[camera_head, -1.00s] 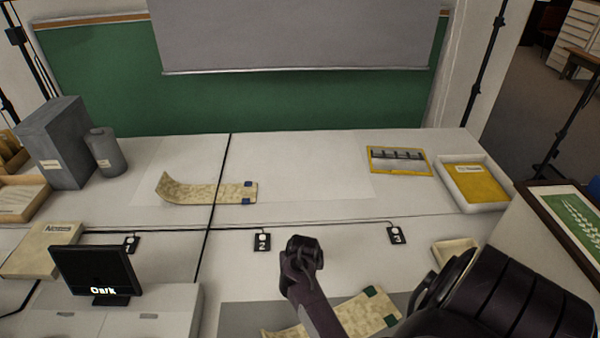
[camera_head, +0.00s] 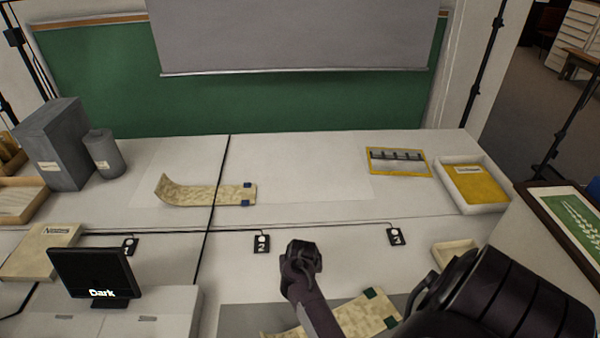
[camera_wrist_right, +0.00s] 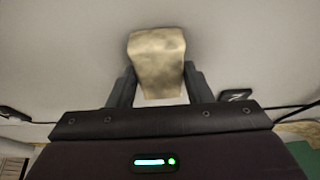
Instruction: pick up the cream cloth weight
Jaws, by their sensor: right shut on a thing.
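The cream cloth weight (camera_wrist_right: 157,62) is a pale, block-like piece between the two fingers of my right gripper (camera_wrist_right: 160,90) in the right wrist view. The fingers are shut on its sides. In the head view my right gripper (camera_head: 303,256) is a dark shape just right of and below the switch marked 2, and it hides the weight there. How high the weight is above the table cannot be told. My left gripper is not in view.
A curled map strip (camera_head: 205,192) lies on the back table. Another strip (camera_head: 360,314) lies below my right arm. A small cream tray (camera_head: 440,262) and a tray with a yellow folder (camera_head: 474,184) are on the right. A black screen (camera_head: 93,272) stands front left.

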